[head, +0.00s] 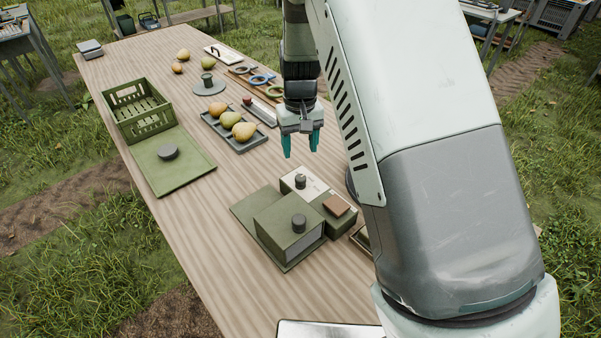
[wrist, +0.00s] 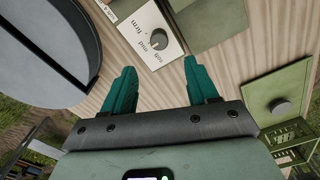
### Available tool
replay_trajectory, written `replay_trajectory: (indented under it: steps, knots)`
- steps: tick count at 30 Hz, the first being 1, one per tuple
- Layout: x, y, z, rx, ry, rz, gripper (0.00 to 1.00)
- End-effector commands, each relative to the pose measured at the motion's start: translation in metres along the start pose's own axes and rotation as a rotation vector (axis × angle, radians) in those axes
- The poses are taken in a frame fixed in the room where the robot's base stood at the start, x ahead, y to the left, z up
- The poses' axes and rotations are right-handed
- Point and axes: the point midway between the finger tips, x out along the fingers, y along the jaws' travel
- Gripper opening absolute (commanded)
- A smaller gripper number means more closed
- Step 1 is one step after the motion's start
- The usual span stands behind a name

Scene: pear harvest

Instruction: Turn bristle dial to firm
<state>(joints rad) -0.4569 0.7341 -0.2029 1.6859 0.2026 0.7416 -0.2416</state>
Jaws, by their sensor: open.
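The bristle dial is a dark round knob (head: 300,181) on a pale panel (head: 318,188) set among green boxes near the table's middle. In the wrist view the knob (wrist: 159,40) sits on the pale panel (wrist: 136,42), with small lettering beside it that includes "firm" and "mid". A small mark shows on the knob, but its exact setting is too small to tell. My gripper (head: 301,146) has teal fingers, open and empty, and hangs above the table beyond the panel. In the wrist view the knob lies ahead, between and past the fingertips (wrist: 160,66); nothing touches it.
A green box with another knob (head: 298,222) stands in front of the panel, and a brown block (head: 336,205) lies beside it. A tray (head: 238,148) holds pears. A green crate (head: 117,126) stands left. Bare tabletop (head: 200,235) lies left of the boxes.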

Motion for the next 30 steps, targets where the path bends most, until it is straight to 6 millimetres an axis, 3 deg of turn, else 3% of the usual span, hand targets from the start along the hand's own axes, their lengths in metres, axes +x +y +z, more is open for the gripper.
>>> replay_trajectory:
  steps: [9,15,28,30]
  knots:
    - [0.060,0.001,0.002,0.003,-0.005,0.001,0.59]
    - [0.088,0.001,0.001,0.003,-0.003,0.001,0.59]
    - [0.098,0.001,0.001,0.004,0.000,0.001,0.59]
    - [0.097,0.001,0.001,0.004,0.000,0.001,0.48]
